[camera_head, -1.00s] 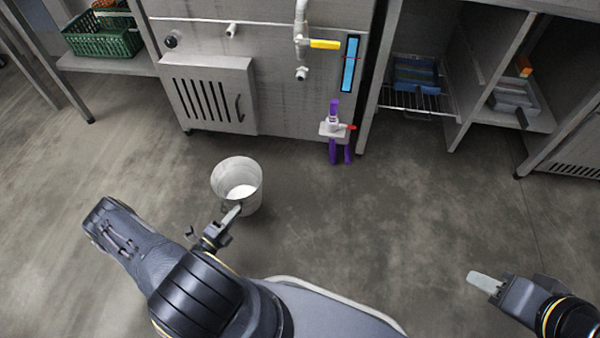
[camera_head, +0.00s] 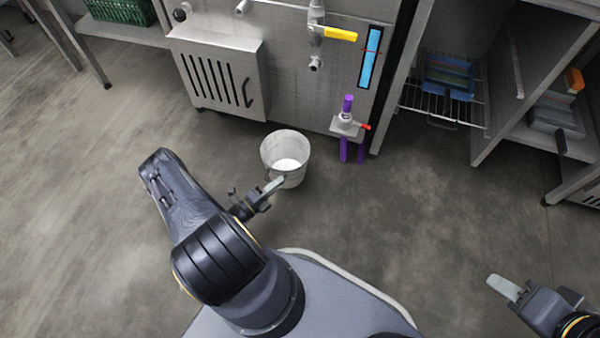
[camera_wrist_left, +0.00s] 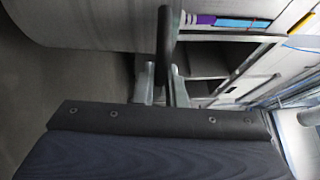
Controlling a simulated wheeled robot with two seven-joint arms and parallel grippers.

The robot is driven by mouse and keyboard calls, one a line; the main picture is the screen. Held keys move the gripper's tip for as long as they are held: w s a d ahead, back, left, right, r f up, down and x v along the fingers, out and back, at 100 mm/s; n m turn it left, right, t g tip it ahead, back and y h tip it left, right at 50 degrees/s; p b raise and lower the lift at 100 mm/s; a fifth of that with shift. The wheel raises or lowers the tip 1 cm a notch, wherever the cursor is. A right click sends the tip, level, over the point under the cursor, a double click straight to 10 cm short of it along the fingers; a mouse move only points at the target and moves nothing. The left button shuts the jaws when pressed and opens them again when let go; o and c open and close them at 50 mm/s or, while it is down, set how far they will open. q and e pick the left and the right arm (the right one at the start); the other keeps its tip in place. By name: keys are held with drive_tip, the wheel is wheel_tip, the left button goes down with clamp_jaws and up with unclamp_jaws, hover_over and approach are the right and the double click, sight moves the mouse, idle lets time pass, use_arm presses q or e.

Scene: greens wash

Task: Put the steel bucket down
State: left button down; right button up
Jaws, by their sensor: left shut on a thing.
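The steel bucket (camera_head: 271,153) is in the head view, upright or nearly so, in front of the steel unit. Something white shows in its bottom. My left gripper (camera_head: 275,184) is at the bucket's near side, shut on its handle. In the left wrist view the bucket's grey curved wall (camera_wrist_left: 85,22) fills the upper left, and the dark handle (camera_wrist_left: 165,45) runs between the fingers (camera_wrist_left: 160,88). I cannot tell whether the bucket's base touches the floor. My right gripper (camera_head: 505,288) is at the lower right, away from the bucket; its finger gap is not clear.
The steel unit (camera_head: 293,75) has a slatted door, a yellow-handled valve (camera_head: 340,34) and a blue gauge (camera_head: 371,58). A purple-legged fitting (camera_head: 347,125) stands right of the bucket. Shelves (camera_head: 440,105) are at right, a green crate (camera_head: 120,10) upper left. Grey floor (camera_head: 400,215) is clear to the right.

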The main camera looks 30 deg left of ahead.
sight(302, 170)
use_arm(q)
drive_tip(key=x, duration=0.3)
drive_tip(key=b+x, duration=0.1)
drive_tip(key=x, duration=0.5)
drive_tip(key=shift+w+f+b, duration=0.1)
drive_tip(key=shift+f+b, duration=0.3)
drive_tip(key=shift+f, duration=0.05)
drive_tip(key=f+b, duration=0.2)
drive_tip(key=f, duration=0.1)
drive_tip(key=shift+w+d+f, duration=0.15)
drive_tip(key=shift+w+f, duration=0.05)
drive_tip(key=shift+f, duration=0.1)
drive_tip(key=shift+r, duration=0.15)
drive_tip(key=c, duration=1.8)
unclamp_jaws()
drive_tip(key=shift+f, duration=0.2)
drive_tip(key=o, duration=0.3)
drive_tip(key=shift+r, duration=0.1)
